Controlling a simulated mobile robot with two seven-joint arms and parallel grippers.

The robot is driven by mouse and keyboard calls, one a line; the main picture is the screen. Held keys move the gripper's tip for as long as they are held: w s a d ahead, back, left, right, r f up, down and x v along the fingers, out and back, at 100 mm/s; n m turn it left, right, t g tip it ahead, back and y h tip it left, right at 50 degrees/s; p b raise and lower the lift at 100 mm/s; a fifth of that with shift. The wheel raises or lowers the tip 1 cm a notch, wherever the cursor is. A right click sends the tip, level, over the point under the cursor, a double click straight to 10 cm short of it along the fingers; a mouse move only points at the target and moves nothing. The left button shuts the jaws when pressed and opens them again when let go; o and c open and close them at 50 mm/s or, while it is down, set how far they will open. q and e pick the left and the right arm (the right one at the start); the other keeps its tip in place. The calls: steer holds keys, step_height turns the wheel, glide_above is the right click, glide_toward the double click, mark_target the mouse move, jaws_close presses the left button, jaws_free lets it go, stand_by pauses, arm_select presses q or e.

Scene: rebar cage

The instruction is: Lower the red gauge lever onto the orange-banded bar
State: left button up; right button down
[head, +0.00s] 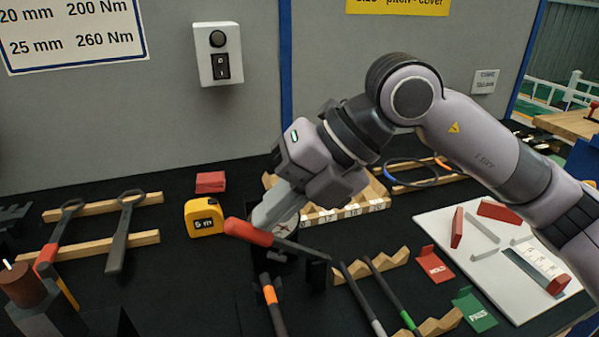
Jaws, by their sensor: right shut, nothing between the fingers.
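The gauge lever has a red grip (248,232) and a dark arm that runs right and slightly down to a black stand. The lever is tilted a little, with its red end at the left. The orange-banded bar (270,295) lies below the lever, its lower end cut off by the frame edge. My right gripper (262,220) is shut and empty, its fingertips at the red grip. I cannot tell whether they touch it. The gripper hides part of a round dial behind it. My left gripper is not in view.
A yellow tape measure (204,217) stands left of the lever. Two more bars (385,290) rest on notched wooden supports at the right, near the red card (435,265) and green card (474,310). Wrenches (122,235) lie on wooden rails at the left.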

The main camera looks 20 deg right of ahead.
mark_target(241, 234)
steer(key=a+f+h+b, duration=0.1)
steer(key=a, duration=0.1)
steer(key=a+f+h, duration=0.2)
steer(key=shift+s+a+f+h+b, duration=0.1)
steer(key=shift+a+f+h+b, duration=0.2)
steer(key=shift+b, duration=0.1)
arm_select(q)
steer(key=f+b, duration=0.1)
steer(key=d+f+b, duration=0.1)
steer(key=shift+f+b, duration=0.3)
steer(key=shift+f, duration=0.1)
arm_select(e)
steer(key=shift+a+f, duration=0.8)
steer(key=shift+f, duration=0.15)
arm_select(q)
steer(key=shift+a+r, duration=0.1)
arm_select(e)
steer(key=shift+r, duration=0.1)
